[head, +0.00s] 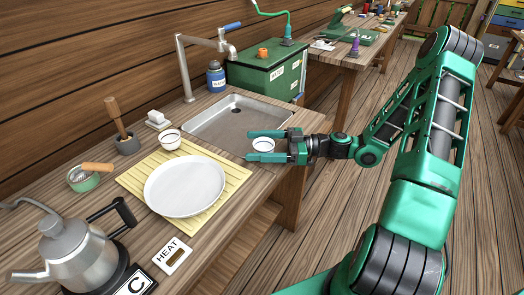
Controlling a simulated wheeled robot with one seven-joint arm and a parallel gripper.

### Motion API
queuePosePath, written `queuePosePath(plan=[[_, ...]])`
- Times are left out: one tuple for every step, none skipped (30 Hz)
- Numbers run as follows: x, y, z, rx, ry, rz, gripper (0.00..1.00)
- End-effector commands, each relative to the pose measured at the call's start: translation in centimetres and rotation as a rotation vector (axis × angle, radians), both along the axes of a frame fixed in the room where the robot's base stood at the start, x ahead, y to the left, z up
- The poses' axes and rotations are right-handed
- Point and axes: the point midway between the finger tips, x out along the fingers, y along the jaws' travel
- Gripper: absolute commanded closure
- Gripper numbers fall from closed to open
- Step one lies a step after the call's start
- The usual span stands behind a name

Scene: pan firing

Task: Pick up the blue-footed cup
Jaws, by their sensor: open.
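My gripper (249,146) is open at the right front edge of the wooden bench, its green fingers pointing left. A small white cup (263,145) with a dark line near its rim stands between the two fingers. I cannot tell whether either finger touches it. A second small white cup (170,139) with a dark reddish line stands at the far corner of the yellow mat, well left of my gripper. The foot of each cup is too small or hidden, so I cannot tell which is blue.
A round white plate (186,186) lies on the yellow slatted mat (238,176). A sink (210,121) with a tall tap (184,70) lies behind my gripper. A kettle (78,252) stands front left, by a HEAT switch (171,254). A green box (262,75) stands beyond the sink.

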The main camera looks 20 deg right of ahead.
Motion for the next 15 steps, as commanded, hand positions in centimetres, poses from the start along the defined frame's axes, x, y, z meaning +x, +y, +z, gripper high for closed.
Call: queuePosePath(plan=[[0.2,0.7,0.0,0.001,0.000,0.002,0.27],[0.3,1.0,0.0,0.002,-0.001,0.002,0.27],[0.5,1.3,0.1,0.002,-0.001,0.002,0.27],[0.6,1.5,0.0,0.001,0.000,0.001,0.27],[0.6,1.6,0.0,0.001,0.000,0.000,0.27],[0.7,1.8,0.0,0.001,0.000,0.000,0.27],[0.7,1.8,0.0,0.001,0.000,0.000,0.27],[0.7,1.8,0.0,0.001,0.000,-0.001,0.27],[0.7,1.8,0.0,0.001,0.000,-0.001,0.27],[0.7,1.8,0.0,0.000,0.000,-0.001,0.27],[0.7,1.8,0.0,0.000,0.000,-0.001,0.27],[0.7,1.8,0.0,0.000,0.000,-0.001,0.27],[0.7,1.8,0.0,0.000,0.000,-0.001,0.27],[0.7,1.8,0.0,0.000,0.000,-0.001,0.34],[0.7,1.8,0.0,0.000,0.000,0.000,0.43]])
